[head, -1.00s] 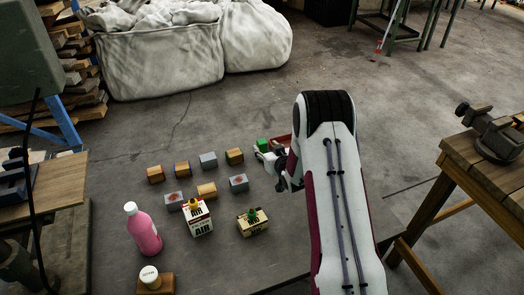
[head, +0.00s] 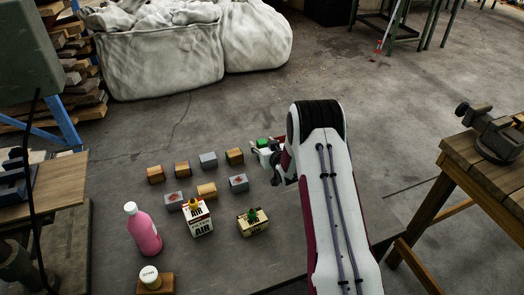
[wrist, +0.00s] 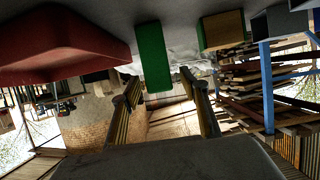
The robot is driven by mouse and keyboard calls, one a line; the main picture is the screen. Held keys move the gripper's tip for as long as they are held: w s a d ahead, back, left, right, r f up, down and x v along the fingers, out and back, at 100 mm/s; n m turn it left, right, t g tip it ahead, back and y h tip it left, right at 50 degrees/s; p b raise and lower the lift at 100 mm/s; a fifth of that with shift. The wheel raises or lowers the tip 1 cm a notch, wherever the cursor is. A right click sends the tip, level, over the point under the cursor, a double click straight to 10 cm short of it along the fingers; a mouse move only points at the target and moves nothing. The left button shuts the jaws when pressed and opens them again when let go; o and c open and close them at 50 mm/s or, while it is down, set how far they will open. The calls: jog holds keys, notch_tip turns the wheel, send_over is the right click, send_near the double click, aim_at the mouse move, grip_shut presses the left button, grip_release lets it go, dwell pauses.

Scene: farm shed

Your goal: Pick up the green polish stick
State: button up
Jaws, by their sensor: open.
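The green polish stick (head: 263,142) is a small green block at the far right end of the back row in the head view, partly covered by my gripper. In the wrist view the green stick (wrist: 153,56) hangs upright in the picture, just beyond the fingertips and between their lines. My gripper (wrist: 161,76) is open and empty, with a finger at either side. In the head view my gripper (head: 268,155) is low, at the near side of the stick; contact cannot be told.
A red object (wrist: 65,38) lies left of the stick in the wrist view. A wooden block (head: 234,156) and a grey block (head: 208,159) stand nearby. A pink bottle (head: 144,230), a carton (head: 198,217) and a tan box (head: 253,222) stand nearer.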

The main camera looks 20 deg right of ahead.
jog(key=shift+w+f, duration=0.15)
jog(key=shift+w, duration=0.25)
grip_shut()
